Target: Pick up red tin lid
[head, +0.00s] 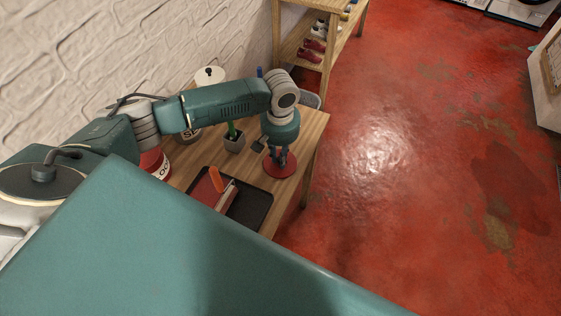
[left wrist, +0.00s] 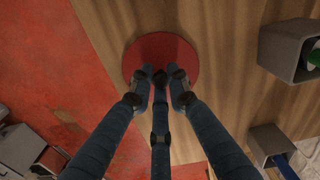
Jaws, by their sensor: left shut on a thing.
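The red tin lid (head: 281,172) is a flat round disc at the right side of the wooden table in the head view. It also shows in the left wrist view (left wrist: 160,46), against the wood grain at top centre. My left gripper (head: 280,157) points down over the lid, with its dark fingers drawn together at it. In the left wrist view the fingertips (left wrist: 160,76) meet at the lid's near half, shut on it. The fingers hide part of the lid. Whether it touches the table, I cannot tell. My right gripper is not in view.
A dark tray (head: 258,207) with an orange-handled item lies in front of the lid. A grey pot (head: 235,145) with a green item stands to its left. A red-and-white tin (head: 156,165) is partly hidden by my arm. The table edge is close on the right.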

